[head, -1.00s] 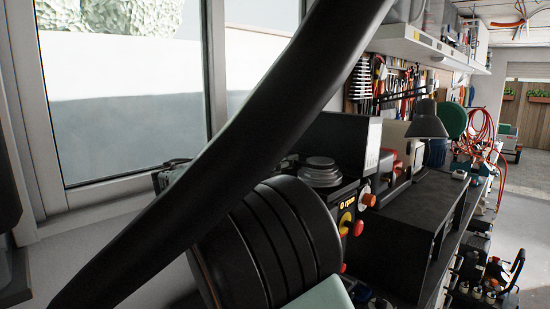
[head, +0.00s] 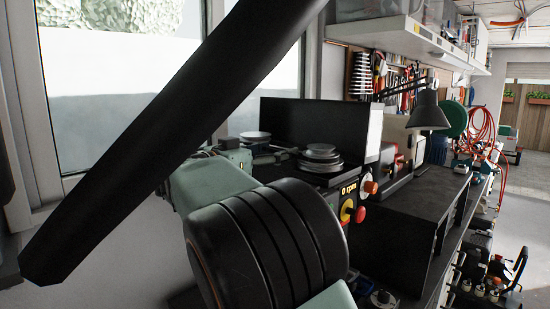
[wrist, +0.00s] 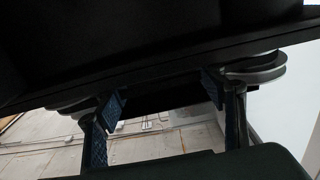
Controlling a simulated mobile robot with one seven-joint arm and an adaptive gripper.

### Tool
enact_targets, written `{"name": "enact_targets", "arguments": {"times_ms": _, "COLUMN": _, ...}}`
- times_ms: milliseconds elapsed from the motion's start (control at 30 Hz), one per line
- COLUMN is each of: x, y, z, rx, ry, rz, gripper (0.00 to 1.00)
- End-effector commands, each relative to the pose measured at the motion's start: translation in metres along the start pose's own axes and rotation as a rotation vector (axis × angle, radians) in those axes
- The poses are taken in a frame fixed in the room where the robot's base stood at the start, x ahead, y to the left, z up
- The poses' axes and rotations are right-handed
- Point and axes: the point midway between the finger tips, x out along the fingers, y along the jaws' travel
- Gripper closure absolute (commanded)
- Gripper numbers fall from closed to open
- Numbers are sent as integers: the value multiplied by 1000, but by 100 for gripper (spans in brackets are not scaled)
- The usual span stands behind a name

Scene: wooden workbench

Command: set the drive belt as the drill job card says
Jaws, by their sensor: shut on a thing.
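The drill head (head: 345,190) stands beyond my arm, with a "0 rpm" display and red, yellow and orange controls on its side. A stepped silver pulley (head: 320,157) sits on its top, with another silver pulley (head: 255,137) to the left. A black upright panel (head: 315,125) stands behind them. My gripper (wrist: 160,100), with blue-padded fingers, is shut on a dark part that I cannot identify. In the head view it is close to the left pulley and partly hidden. I cannot make out the drive belt clearly. The job card is not recognisable.
A window (head: 120,90) is at the left. A black bench-top stand (head: 415,205), a desk lamp (head: 428,112) and a tool wall (head: 390,80) lie to the right. A wall shelf (head: 400,40) hangs above. A thick dark bar crosses the near view.

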Motion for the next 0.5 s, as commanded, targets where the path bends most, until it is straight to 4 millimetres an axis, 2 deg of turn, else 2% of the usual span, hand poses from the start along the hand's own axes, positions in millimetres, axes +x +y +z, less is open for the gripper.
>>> {"name": "enact_targets", "arguments": {"times_ms": 300, "x": 0, "y": 0, "z": 0, "rx": 0, "ry": 0, "rz": -1, "gripper": 80}}
{"name": "enact_targets", "arguments": {"times_ms": 333, "x": 0, "y": 0, "z": 0, "rx": 0, "ry": 0, "rz": -1, "gripper": 35}}
{"name": "enact_targets", "arguments": {"times_ms": 500, "x": 0, "y": 0, "z": 0, "rx": 0, "ry": 0, "rz": -1, "gripper": 17}}
